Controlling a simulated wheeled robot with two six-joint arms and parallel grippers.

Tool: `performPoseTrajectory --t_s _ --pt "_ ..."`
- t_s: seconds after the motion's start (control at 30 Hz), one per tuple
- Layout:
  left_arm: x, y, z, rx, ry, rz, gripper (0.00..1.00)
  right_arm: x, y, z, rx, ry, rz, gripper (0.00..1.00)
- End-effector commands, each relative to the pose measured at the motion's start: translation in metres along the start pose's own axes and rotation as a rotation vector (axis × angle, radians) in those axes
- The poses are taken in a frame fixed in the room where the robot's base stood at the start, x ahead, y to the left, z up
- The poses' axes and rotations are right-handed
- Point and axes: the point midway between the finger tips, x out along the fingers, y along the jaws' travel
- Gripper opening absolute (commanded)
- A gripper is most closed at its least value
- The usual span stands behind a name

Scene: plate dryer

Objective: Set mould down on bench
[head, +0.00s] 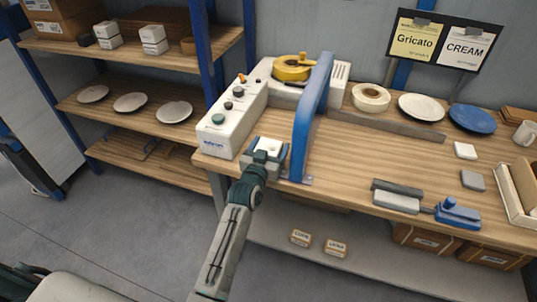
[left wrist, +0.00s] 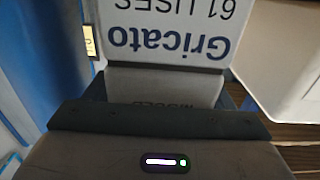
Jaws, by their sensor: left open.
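The mould (head: 268,145) is a small pale block near the front edge of the wooden bench (head: 345,170), between the white control box and the blue arch. My left gripper (head: 266,153) is at it, with its jaws open. In the left wrist view the mould (left wrist: 165,88) shows as a grey block with a white label reading "Gricato" and "61 USES", upside down, between the sides of my left gripper (left wrist: 165,100). Its underside is hidden, so I cannot tell whether it rests on the bench. My right gripper is not in view.
The white control box (head: 232,120) stands close left of the mould and the blue arch (head: 311,118) close right. A blue-handled tool (head: 457,213), a white tile (head: 465,150) and a grey tile (head: 473,180) lie further right. Bare bench lies between arch and tool.

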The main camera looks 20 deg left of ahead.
Motion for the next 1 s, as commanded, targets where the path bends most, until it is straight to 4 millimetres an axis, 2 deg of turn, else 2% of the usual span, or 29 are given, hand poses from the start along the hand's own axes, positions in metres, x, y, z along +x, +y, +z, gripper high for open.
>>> performPoseTrajectory --t_s 0.1,0.33,0.6,0.63,0.87,1.0 --pt "0.007 0.000 0.000 0.000 0.000 0.000 0.76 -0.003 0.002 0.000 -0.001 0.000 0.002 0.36" --pt "0.008 0.000 0.001 0.000 -0.001 0.000 0.74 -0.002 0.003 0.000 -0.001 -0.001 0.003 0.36" --pt "0.008 0.000 -0.001 0.000 0.003 -0.001 0.21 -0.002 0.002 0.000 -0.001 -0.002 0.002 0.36" --pt "0.008 0.000 -0.001 0.000 0.003 -0.001 0.19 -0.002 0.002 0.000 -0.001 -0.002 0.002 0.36" --pt "0.008 0.000 -0.002 0.000 0.003 -0.001 0.19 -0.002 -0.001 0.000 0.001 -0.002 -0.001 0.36" --pt "0.008 0.000 -0.009 -0.001 0.004 0.000 0.19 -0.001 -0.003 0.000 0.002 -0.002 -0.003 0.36"
